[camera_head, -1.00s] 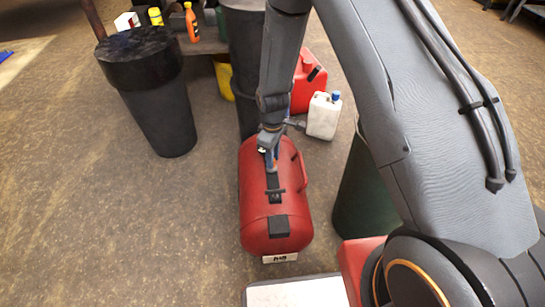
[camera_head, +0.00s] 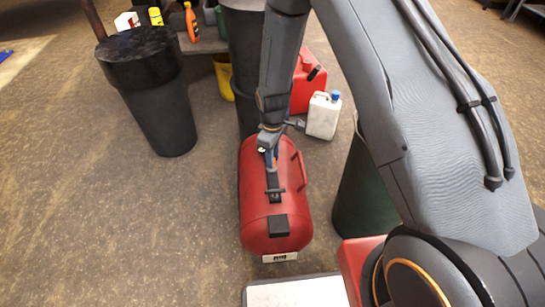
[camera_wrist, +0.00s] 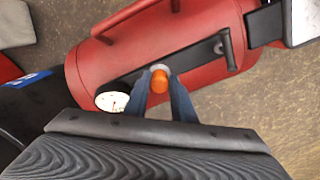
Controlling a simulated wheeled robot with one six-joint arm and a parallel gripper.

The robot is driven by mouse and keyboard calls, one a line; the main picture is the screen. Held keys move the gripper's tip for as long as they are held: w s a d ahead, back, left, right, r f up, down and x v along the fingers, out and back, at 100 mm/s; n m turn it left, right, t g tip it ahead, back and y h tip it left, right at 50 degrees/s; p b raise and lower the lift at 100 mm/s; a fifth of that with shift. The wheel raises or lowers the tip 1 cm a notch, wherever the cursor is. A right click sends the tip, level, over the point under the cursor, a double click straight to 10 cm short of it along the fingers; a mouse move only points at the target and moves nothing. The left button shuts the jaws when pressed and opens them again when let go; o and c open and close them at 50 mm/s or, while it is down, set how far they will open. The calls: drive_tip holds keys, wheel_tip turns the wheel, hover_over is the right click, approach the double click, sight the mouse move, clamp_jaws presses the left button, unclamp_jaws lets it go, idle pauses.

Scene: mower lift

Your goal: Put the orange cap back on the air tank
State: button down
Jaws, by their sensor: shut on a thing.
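The red air tank (camera_head: 262,230) lies on the floor in the middle of the head view, and it also fills the upper part of the wrist view (camera_wrist: 110,65). A dark strip with a small handle runs along its top. My gripper (camera_head: 270,157) is at the far part of the tank's top. In the wrist view my gripper (camera_wrist: 160,82) is shut on the orange cap (camera_wrist: 160,83). A pale round fitting (camera_wrist: 159,68) shows just beyond the cap. I cannot tell whether the cap touches it.
A white-faced gauge (camera_wrist: 112,101) sits beside the fingers. A white jug (camera_head: 323,116) and red can (camera_head: 303,85) stand behind the tank. A black bin (camera_head: 158,105) is at left, a green bin (camera_head: 362,195) at right. The floor left of the tank is clear.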

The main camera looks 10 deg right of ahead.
drive_tip(key=shift+f, duration=0.6)
drive_tip(key=c, duration=1.8)
unclamp_jaws()
drive_tip(key=shift+o, duration=0.2)
drive_tip(key=shift+r, duration=0.1)
wheel_tip(320, 180, up, 11)
drive_tip(key=p, duration=0.7)
